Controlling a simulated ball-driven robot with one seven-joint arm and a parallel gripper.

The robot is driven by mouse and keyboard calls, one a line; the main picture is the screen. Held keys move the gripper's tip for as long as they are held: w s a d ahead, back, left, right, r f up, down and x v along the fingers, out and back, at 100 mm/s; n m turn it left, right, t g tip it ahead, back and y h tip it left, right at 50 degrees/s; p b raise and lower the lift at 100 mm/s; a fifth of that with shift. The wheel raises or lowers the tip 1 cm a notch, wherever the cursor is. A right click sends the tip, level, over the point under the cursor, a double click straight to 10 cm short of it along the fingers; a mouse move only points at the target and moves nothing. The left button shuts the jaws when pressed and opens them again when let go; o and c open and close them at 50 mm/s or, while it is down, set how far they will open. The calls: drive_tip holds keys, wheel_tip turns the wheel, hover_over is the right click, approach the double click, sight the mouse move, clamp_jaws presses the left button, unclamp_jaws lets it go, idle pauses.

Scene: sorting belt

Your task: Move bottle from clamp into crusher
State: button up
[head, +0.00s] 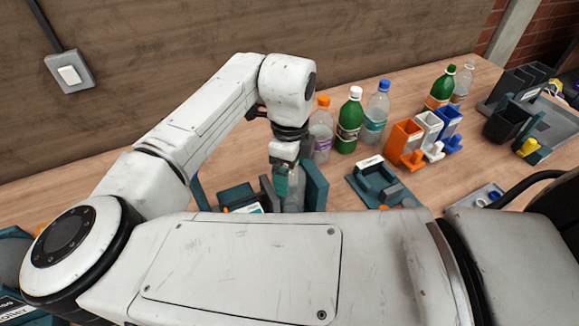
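My gripper (284,184) points down beside an upright teal plate (315,184) of a bench fixture. Its fingertips are small and partly hidden, so I cannot tell whether they are open or shut. A pale, greyish shape shows just by the fingers; I cannot tell whether it is a bottle. More of this fixture, a dark teal part (236,196), shows left of the gripper, and my own arm hides its lower front. A low teal holder (378,182) with a white label and a curved recess sits to the right, with no bottle visible in it. I cannot tell for certain which is clamp or crusher.
Several bottles stand behind, including an orange-capped clear one (320,132), a white-capped green one (349,122) and a blue-capped clear one (376,114). Orange (404,142), white and blue bins stand right of them. A dark tray (550,125) is far right. My arm covers the foreground.

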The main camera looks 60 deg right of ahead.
drive_tip(key=shift+o, duration=0.7)
wheel_tip(320, 180, up, 11)
drive_tip(key=shift+f+b, duration=0.1)
drive_tip(key=shift+b, duration=0.2)
